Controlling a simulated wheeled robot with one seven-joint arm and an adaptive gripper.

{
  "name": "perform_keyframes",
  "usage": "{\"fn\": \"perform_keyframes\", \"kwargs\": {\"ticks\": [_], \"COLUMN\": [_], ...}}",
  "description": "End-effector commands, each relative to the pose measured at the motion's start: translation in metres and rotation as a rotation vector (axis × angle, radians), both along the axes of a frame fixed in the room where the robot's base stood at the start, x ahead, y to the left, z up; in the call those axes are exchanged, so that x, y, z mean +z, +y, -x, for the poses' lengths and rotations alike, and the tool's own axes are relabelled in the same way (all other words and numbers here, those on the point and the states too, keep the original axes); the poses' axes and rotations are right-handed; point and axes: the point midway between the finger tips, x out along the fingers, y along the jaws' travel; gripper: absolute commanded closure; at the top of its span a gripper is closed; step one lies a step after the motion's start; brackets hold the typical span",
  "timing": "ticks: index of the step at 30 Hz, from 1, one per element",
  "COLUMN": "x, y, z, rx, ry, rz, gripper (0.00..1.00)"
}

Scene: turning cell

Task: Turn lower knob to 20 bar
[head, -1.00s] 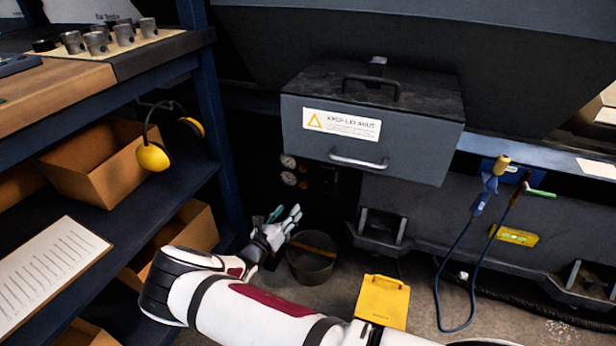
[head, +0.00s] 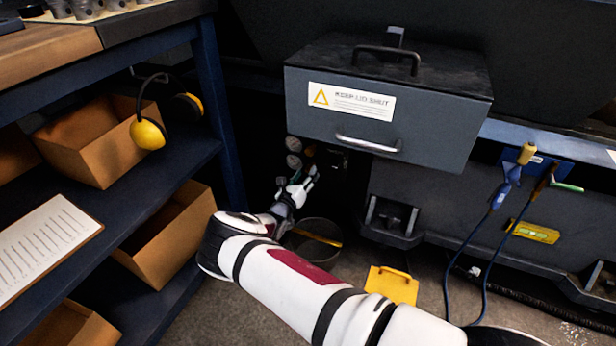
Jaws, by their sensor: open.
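Two small round gauges, an upper one (head: 294,144) and a lower one (head: 293,161), sit one above the other in the dark recess below the grey lidded box. Small knob-like shapes show just right of them, too dark and small to tell apart or read. My gripper (head: 299,180) is open and empty, just below the lower gauge and close to the knob area. I cannot tell whether it touches a knob. The gauge readings are not legible.
The grey box (head: 440,125) with its front handle overhangs the recess. A shelf rack (head: 225,120) with cardboard boxes and earmuffs (head: 148,134) bounds the left. A yellow object (head: 392,285) lies on the floor.

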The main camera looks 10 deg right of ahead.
Motion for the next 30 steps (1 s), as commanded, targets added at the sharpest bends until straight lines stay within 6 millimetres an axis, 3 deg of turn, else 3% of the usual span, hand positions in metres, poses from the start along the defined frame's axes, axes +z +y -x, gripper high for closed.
{"fn": "perform_keyframes", "kwargs": {"ticks": [6, 17, 23, 30], "x": [-0.001, 0.000, 0.000, 0.000], "y": [-0.013, -0.015, -0.015, -0.015], "z": [-0.018, -0.021, -0.021, -0.021], "rx": [-0.001, 0.000, 0.000, 0.000], "ry": [0.000, 0.001, 0.001, -0.004], "rz": [0.000, 0.001, 0.001, -0.005], "gripper": [0.54, 0.54, 0.99, 1.00]}}
